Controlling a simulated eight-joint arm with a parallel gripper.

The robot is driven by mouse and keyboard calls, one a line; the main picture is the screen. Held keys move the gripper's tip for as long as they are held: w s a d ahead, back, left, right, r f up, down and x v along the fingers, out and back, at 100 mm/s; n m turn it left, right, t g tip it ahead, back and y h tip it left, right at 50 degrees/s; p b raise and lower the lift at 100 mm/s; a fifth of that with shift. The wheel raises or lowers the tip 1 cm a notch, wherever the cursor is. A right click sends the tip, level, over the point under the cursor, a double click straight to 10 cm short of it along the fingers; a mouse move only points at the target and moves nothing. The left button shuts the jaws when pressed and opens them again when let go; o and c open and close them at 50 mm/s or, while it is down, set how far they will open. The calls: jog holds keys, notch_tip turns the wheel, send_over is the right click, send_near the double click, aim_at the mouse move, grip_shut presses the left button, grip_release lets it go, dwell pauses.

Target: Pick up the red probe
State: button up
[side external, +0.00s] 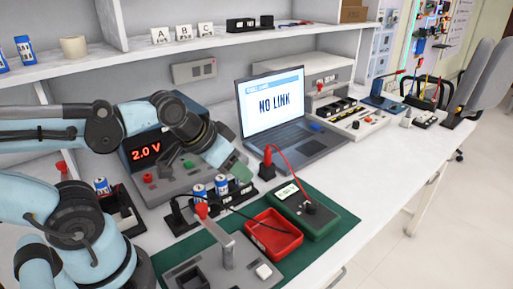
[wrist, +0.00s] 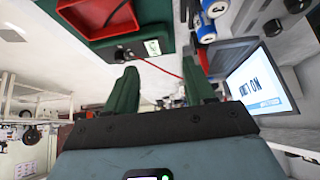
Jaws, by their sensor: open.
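The red probe (side external: 267,160) stands upright in a small black holder (side external: 266,173) in front of the laptop. Its red cable (side external: 291,163) arches to the green meter (side external: 305,209). My gripper (side external: 240,172) is open, with green fingers, just left of the probe in the side view and apart from it. In the wrist view, my gripper's (wrist: 160,65) two fingers are spread with nothing held between them. A red piece (wrist: 203,62), which looks like the probe, shows at the right finger, partly hidden by it.
The laptop (side external: 275,108) reading NO LINK stands behind the probe. Blue-and-white batteries (side external: 221,184) stand in a black rack to the left, close to my gripper. A red tray (side external: 273,236) lies on the green mat (side external: 343,221). The white bench at right front is clear.

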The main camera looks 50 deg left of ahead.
jog(key=shift+w, duration=0.1)
jog(key=m+t, duration=0.2)
jog(key=t, duration=0.3)
send_near(266, 150)
jog(key=shift+w+d+f+y, duration=0.1)
jog(key=shift+d+f+y, duration=0.05)
jog(key=shift+d, duration=0.35)
jog(key=shift+w+d+f+y, duration=0.1)
jog(key=shift+d+y, duration=0.05)
jog(key=shift+d, duration=0.3)
jog(key=shift+w+a, duration=0.1)
jog(key=shift+a, duration=0.55)
jog(key=shift+x, duration=6)
jog(key=shift+w+a+r, duration=0.1)
jog(key=shift+a+r, duration=0.05)
grip_shut()
